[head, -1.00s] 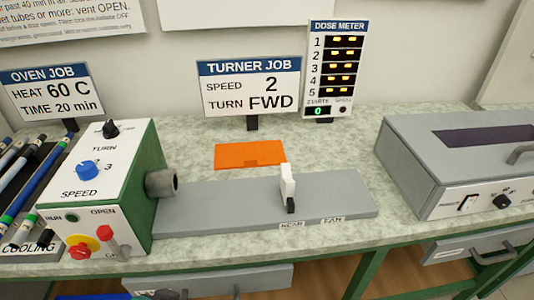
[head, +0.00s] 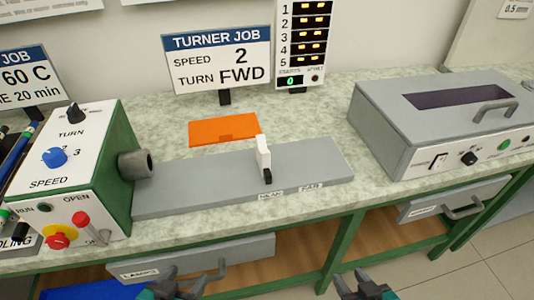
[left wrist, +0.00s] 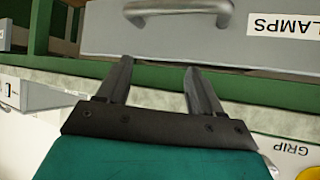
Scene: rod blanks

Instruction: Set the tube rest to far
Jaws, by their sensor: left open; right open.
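The tube rest (head: 263,156) is a white upright block with a black foot on a long grey bed (head: 210,182). It stands above the NEAR label (head: 271,195), left of the FAR label (head: 311,188). The green and white turner box (head: 75,170) with a grey chuck (head: 136,164) is at the bed's left end. My left gripper (head: 192,284) is open and empty, low in front of the bench; its spread fingers also show in the left wrist view (left wrist: 158,82), beside a drawer front. My right gripper (head: 362,284) is open and empty at the bottom edge, right of the left one.
A grey oven box (head: 385,130) stands right of the bed. An orange mat (head: 223,130) lies behind it. Drawers with handles, one labelled LAMPS (head: 240,258) and one at right (head: 425,207), sit under the bench edge. The bench between bed and oven is clear.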

